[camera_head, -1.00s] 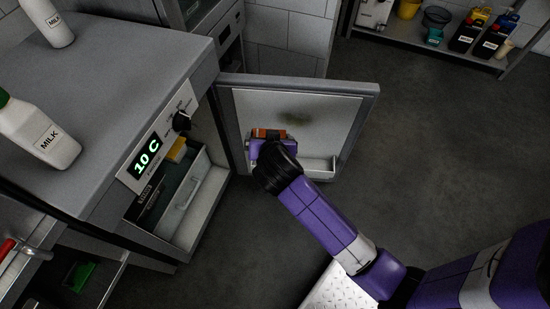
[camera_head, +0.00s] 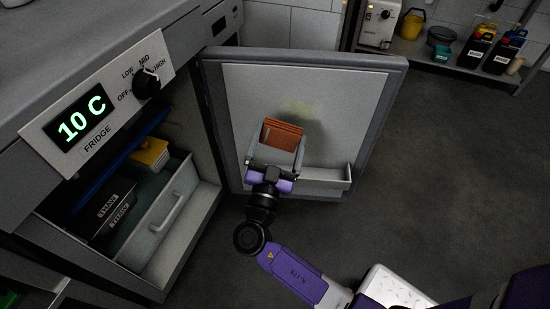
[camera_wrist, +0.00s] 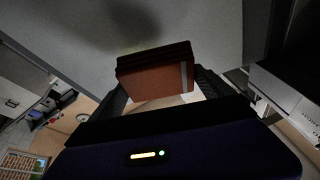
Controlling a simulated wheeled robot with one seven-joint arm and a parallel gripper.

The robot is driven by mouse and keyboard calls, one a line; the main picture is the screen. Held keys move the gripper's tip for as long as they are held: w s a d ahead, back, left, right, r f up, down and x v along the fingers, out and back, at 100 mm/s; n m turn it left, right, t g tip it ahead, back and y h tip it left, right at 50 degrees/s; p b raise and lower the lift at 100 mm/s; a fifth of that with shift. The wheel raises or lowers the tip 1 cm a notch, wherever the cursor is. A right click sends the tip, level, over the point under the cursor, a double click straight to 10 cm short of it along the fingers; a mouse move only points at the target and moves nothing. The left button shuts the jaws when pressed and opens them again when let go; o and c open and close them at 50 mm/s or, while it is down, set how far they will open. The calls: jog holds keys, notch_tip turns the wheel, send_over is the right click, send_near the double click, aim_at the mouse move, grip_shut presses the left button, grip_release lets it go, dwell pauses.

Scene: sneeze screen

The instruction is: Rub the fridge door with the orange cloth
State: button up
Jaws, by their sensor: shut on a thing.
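The fridge door (camera_head: 355,110) stands open, and its pale inner panel faces me. A faint yellowish smear (camera_head: 301,107) marks the panel. The folded orange cloth (camera_head: 281,135) is in my gripper (camera_head: 278,155), in front of the panel just below the smear. In the wrist view the cloth (camera_wrist: 155,78) is held between the two fingers, with the door panel (camera_wrist: 205,25) behind and a dark smudge or shadow (camera_wrist: 125,28) above it. I cannot tell whether the cloth touches the panel.
The open fridge (camera_head: 190,215) at left holds a yellow-lidded box (camera_head: 150,154), dark packs and a drawer. A door shelf (camera_head: 325,180) lies below the cloth. A low shelf (camera_head: 430,58) with bottles stands at the back right. The floor (camera_head: 450,160) right of the door is clear.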

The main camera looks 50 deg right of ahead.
aim_at(324, 112)
jog(key=shift+w+a+f+n+t+b, duration=0.3)
jog(key=shift+a+f+t+b, duration=0.1)
jog(key=shift+a+f+t, duration=0.15)
jog(key=shift+w+d+r+p, duration=0.1)
jog(key=shift+w+d+p, duration=0.05)
jog(key=shift+w+d, duration=0.55)
jog(key=shift+w+d+f+p, duration=0.1)
jog(key=shift+w+d, duration=0.3)
jog(key=shift+d, duration=0.55)
jog(key=shift+w+d+r+p, duration=0.1)
jog(key=shift+w+d+p, duration=0.05)
jog(key=shift+w+d, duration=0.55)
jog(key=shift+w+d+b, duration=0.4)
jog(key=shift+d+b, duration=0.4)
jog(key=shift+d, duration=0.05)
jog(key=shift+s+d, duration=0.1)
jog(key=shift+s+d+b, duration=0.35)
jog(key=shift+s, duration=0.2)
jog(key=shift+s+d+b, duration=0.3)
jog(key=shift+s, duration=0.25)
jog(key=shift+s+d+b, duration=0.65)
jog(key=shift+s+d, duration=0.2)
jog(key=shift+s, duration=0.25)
jog(key=shift+s+d+b, duration=0.6)
jog(key=shift+s+d, duration=0.25)
jog(key=shift+s, duration=0.2)
